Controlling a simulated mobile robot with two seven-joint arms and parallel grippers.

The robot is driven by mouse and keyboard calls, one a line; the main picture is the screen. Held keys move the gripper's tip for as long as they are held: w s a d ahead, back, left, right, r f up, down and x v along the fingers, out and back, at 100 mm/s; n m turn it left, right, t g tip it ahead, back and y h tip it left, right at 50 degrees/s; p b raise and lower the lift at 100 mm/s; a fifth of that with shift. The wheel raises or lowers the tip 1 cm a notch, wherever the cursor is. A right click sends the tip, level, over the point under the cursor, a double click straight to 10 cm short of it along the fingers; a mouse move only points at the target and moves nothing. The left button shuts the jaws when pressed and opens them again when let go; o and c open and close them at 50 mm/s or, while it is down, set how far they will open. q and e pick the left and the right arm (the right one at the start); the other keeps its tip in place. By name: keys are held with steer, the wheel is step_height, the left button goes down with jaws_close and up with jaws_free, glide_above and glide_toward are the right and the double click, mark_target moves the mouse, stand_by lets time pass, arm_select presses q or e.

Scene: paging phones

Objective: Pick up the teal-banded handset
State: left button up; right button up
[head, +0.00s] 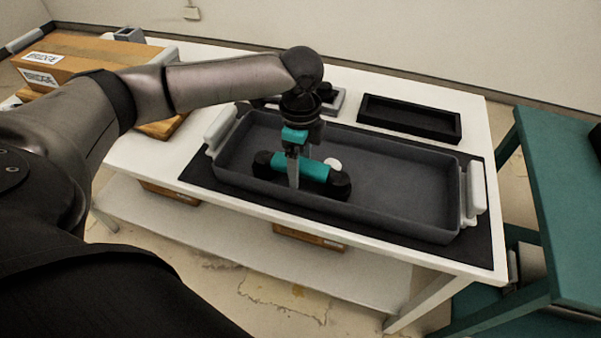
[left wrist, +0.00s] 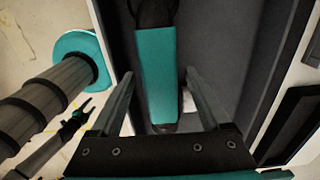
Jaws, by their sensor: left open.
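The teal-banded handset (head: 315,171), with black ends, lies in the grey tray (head: 400,185), left of the tray's middle. My left gripper (head: 293,172) points down over the teal band, its fingers at the handset. In the left wrist view, the band of the handset (left wrist: 158,65) runs between the two open fingers of my left gripper (left wrist: 160,75), with a gap on each side. One end of the handset is cut off by the top edge there. What seems to be my right gripper (left wrist: 76,119) shows small at the left of that view; its jaw state is unclear.
A white round thing (head: 333,163) lies in the tray beside the handset. The tray has raised walls and white end handles (head: 475,188). A black shallow tray (head: 410,118) stands behind. Boxes (head: 75,55) stand at the left. A teal table (head: 565,210) is at the right.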

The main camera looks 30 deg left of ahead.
arm_select(q)
jaws_close()
stand_by(0.8)
